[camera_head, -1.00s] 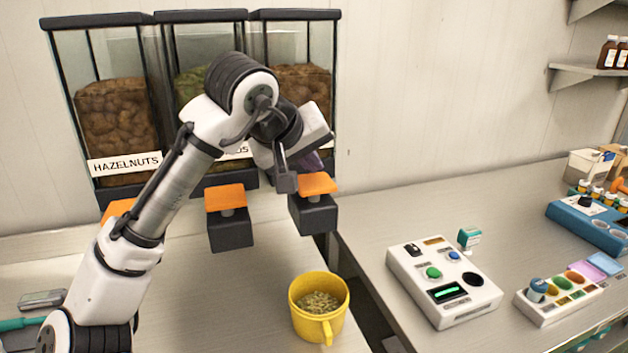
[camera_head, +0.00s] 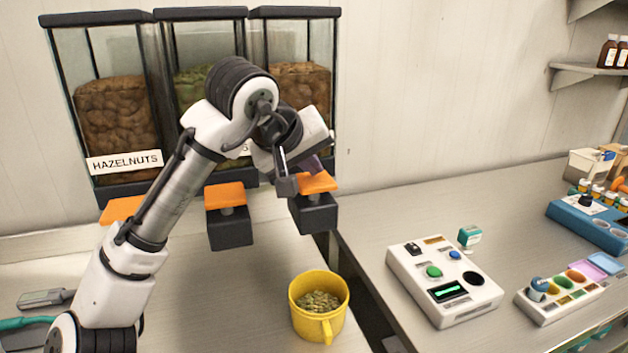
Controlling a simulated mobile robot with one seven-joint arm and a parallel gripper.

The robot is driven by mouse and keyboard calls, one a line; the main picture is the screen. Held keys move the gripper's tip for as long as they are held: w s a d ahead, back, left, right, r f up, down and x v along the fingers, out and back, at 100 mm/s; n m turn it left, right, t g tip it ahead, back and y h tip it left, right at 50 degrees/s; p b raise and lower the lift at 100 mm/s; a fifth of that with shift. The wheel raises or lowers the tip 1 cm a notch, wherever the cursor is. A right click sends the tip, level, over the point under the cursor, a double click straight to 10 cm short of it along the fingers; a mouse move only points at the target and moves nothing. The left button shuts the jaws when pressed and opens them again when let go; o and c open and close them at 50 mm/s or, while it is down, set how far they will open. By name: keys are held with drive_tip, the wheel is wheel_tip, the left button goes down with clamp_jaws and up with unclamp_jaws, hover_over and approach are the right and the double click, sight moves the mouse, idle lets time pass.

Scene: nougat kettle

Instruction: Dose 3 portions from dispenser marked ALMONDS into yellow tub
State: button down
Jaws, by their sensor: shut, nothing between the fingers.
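Three clear dispensers stand at the wall. The left one (camera_head: 115,125) is marked HAZELNUTS. The middle one (camera_head: 190,85) holds greenish contents, and its label is mostly hidden behind my arm. The right one (camera_head: 305,80) holds brown contents, and its label is hidden, so I cannot read ALMONDS anywhere. My gripper (camera_head: 287,184) is shut and empty, pointing down at the left edge of the right dispenser's orange lever (camera_head: 318,182). I cannot tell whether it touches it. The yellow tub (camera_head: 320,325) stands upright on the counter, in front of the right outlet, with greenish-brown pieces inside.
The middle dispenser's orange lever (camera_head: 225,196) is beside my forearm. On the right counter are a white device with buttons (camera_head: 445,285), a colored sample tray (camera_head: 560,300) and a blue device (camera_head: 590,222). A gap separates the two counters.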

sight(311, 181)
drive_tip(key=shift+f+b, duration=0.65)
drive_tip(key=shift+f, duration=0.35)
idle(1.0)
drive_tip(key=shift+r, duration=0.1)
drive_tip(key=shift+r+p, duration=1.25)
drive_tip(key=shift+r, duration=0.1)
drive_tip(key=shift+r+p, duration=2.1)
drive_tip(key=shift+r, duration=0.4)
drive_tip(key=shift+w, duration=0.1)
idle(0.8)
